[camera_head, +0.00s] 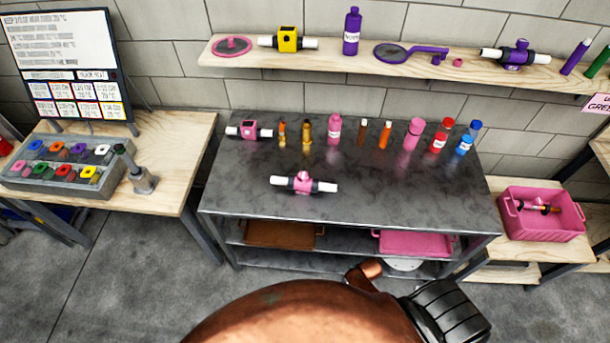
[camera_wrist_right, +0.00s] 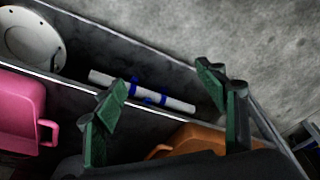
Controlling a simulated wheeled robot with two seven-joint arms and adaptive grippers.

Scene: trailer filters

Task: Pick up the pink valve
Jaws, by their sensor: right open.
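The pink valve (camera_head: 303,184), with a pink body and white pipe ends banded in black, lies on the dark metal table (camera_head: 370,190), left of its centre. It is not seen in the right wrist view. My right gripper (camera_wrist_right: 162,84) is open and empty, its two green-padded fingers spread apart. Below it in that view lies a white tube with blue bands (camera_wrist_right: 142,92), not between the fingers in contact. A copper-coloured arm part of mine fills the bottom of the head view, where no fingertips show. My left gripper is not in view.
A pink boxy fitting (camera_head: 249,130) and several bottles line the table's back. Below are a brown tray (camera_head: 280,234) and a pink tray (camera_head: 415,243). A pink crate (camera_head: 543,222) stands at right. The table's front right is clear.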

